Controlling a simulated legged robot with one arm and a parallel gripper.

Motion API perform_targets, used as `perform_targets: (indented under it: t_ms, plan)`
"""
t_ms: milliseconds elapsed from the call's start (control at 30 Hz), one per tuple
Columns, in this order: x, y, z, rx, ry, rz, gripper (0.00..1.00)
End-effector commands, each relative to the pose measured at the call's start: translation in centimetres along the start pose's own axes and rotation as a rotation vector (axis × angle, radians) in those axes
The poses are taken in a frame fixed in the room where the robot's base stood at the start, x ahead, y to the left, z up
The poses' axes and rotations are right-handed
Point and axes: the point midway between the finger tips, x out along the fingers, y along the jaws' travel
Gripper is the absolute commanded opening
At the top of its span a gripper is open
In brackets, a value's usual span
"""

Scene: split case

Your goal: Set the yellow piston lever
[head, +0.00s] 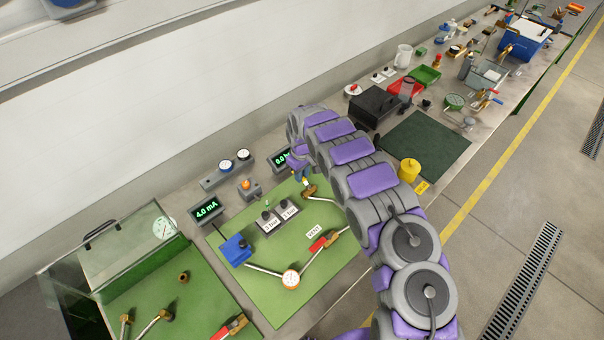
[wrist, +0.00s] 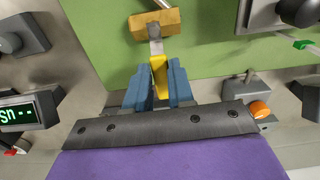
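The yellow piston lever (wrist: 159,76) points toward me from a brass valve body (wrist: 155,23) in the wrist view. The valve (head: 311,192) also shows in the head view, at the back right of the near green mat. My gripper (wrist: 160,80) has its two blue fingers on either side of the lever, close against it with no clear gap, so it looks shut on it. In the head view my gripper (head: 299,168) is at the lever, partly hidden by my arm.
Two displays (head: 206,210) stand behind the green mat (head: 290,300), one reading 4.0 mA. An orange-topped button box (head: 247,187) is left of my gripper.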

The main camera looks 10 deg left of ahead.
Motion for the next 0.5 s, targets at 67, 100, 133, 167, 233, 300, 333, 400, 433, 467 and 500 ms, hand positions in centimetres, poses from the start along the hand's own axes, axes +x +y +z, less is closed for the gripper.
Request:
perform_targets:
  t_ms: [67,100,133,167,233,300,333,400,433,467,500]
  plan:
    - [-0.15,0.03,-0.12,-0.001,0.003,0.002,0.29]
    - [-0.12,0.02,-0.08,0.000,0.002,0.002,0.33]
    - [-0.10,0.01,-0.06,0.000,0.002,0.001,0.36]
    - [-0.09,0.00,-0.04,0.000,0.001,0.001,0.39]
    - [-0.06,-0.01,0.02,0.000,0.000,0.000,0.46]
    - [-0.05,0.00,0.09,0.001,-0.001,0.000,0.47]
    - [-0.05,0.00,0.11,0.001,-0.001,-0.001,0.47]
    - [-0.04,0.02,0.16,0.001,-0.001,-0.001,0.47]
    - [-0.04,0.02,0.18,0.001,-0.001,-0.001,0.47]
    - [-0.05,0.03,0.19,0.002,-0.001,-0.001,0.47]
    - [-0.12,0.04,0.19,0.002,-0.001,-0.001,0.47]
